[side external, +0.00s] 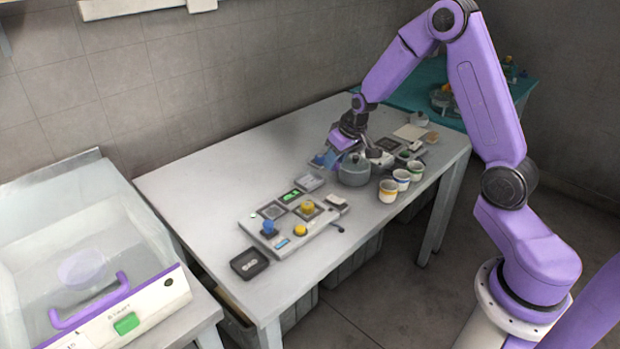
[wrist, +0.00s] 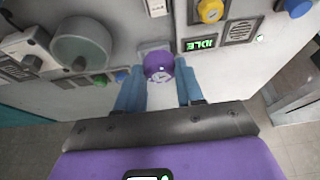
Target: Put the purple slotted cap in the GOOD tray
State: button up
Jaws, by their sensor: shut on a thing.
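The purple cap (wrist: 158,67) sits between the two blue fingertips of my gripper (wrist: 160,75) in the wrist view, with a mark on its round face. My gripper is shut on it. In the side view my gripper (side external: 323,161) is low over the white table, just left of a grey rounded machine (side external: 354,170). The cap cannot be made out there. A small grey tray (side external: 309,181) lies just in front of the gripper. I cannot read any label, so I cannot tell which tray is GOOD.
A control panel (side external: 274,231) with yellow and blue knobs and a lit display (wrist: 200,44) reading IDLE lies nearby. Several cups (side external: 388,191) stand along the table's right edge. A black tray (side external: 249,263) sits at the near corner. The table's left part is clear.

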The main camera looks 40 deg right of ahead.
jog(key=w+f, duration=0.2)
jog(key=w, duration=0.1)
jog(key=w+d+f, duration=0.1)
jog(key=w+f, duration=0.2)
jog(key=w, duration=0.1)
jog(key=w+d+f, duration=0.1)
jog(key=w+f, duration=0.2)
jog(key=w, duration=0.1)
jog(key=shift+w+d+f, duration=0.1)
jog(key=shift+w+f, duration=0.1)
jog(key=shift+f, duration=0.05)
jog(key=shift+w+f, duration=0.15)
jog(key=shift+f, duration=0.1)
jog(key=shift+w+f, duration=0.1)
jog(key=shift+f, duration=1.5)
jog(key=shift+f, duration=0.1)
jog(key=o, duration=0.8)
